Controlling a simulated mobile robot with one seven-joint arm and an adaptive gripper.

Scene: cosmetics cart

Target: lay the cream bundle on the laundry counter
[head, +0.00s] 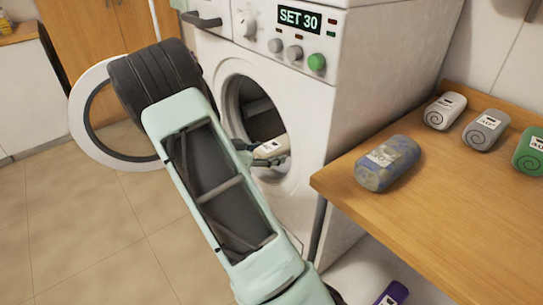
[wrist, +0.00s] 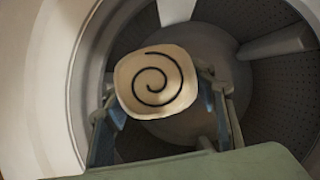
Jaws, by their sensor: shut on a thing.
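The cream bundle (head: 271,148) is a pale roll with a label, at the round opening of the washing machine (head: 345,120). In the wrist view its end (wrist: 140,65) shows a dark spiral. My gripper (head: 262,157) is shut on it, with one finger on each side in the wrist view (wrist: 157,88). The grey drum (wrist: 262,85) lies behind the bundle. The wooden laundry counter (head: 440,220) stands to the right of the machine, apart from the bundle. My arm hides part of the machine's front.
On the counter lie a mottled blue-grey bundle (head: 388,163), a white bundle (head: 445,110), a grey bundle (head: 487,130) and a green bundle (head: 530,155). The counter's front is clear. The round door (head: 86,135) hangs open left. A purple bundle (head: 392,294) lies below the counter.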

